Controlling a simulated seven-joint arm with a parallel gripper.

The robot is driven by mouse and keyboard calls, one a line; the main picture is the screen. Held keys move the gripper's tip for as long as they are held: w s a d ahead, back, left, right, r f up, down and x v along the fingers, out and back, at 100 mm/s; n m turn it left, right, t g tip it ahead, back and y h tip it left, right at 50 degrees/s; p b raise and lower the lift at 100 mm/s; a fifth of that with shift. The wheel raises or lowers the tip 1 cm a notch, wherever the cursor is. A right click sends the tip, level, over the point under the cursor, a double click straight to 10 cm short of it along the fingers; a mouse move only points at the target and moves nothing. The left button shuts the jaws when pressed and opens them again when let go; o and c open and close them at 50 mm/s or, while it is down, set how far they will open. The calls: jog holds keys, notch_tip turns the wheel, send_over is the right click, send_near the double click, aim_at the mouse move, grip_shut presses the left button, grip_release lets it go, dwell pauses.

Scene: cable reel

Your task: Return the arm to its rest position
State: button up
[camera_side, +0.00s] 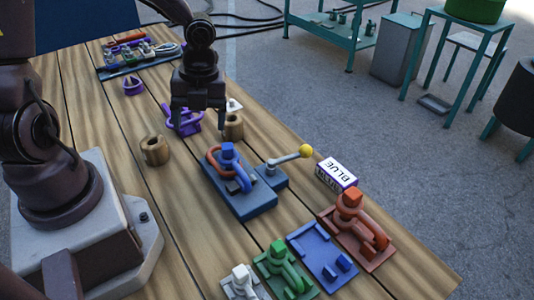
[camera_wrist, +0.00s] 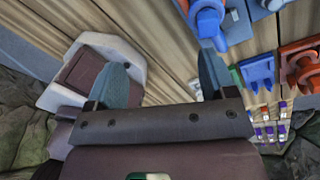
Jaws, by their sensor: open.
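My gripper (camera_side: 199,125) hangs over the wooden table in the side view, pointing down near a purple part (camera_side: 187,118) and a wooden ring-shaped piece (camera_side: 233,127). In the wrist view my gripper (camera_wrist: 157,85) shows two grey-green fingers spread apart with nothing between them. I cannot tell in the side view whether a finger touches the purple part. A blue fixture (camera_side: 240,196) with a red and a blue loop stands in the middle of the table. It also shows in the wrist view (camera_wrist: 208,18) at the top right.
A lever with a yellow knob (camera_side: 305,151) sticks out beside the blue fixture. A box marked BLUE (camera_side: 337,174) and red (camera_side: 352,230), blue (camera_side: 322,257) and green (camera_side: 284,270) stations line the near right edge. Another wooden ring (camera_side: 155,150) stands left. A tool tray (camera_side: 138,60) is at the far end.

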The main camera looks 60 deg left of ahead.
jog(key=s+d+r+n+t, duration=0.2)
jog(key=s+r+n+t, duration=0.1)
jog(key=r+n, duration=0.6)
jog(key=s+d+r+n+t, duration=0.2)
jog(key=s+r+n+t, duration=0.2)
jog(key=r+n, duration=0.5)
jog(key=n, duration=0.5)
jog(key=shift+d+n, duration=0.15)
jog(key=shift+n, duration=0.15)
jog(key=shift+r, duration=0.1)
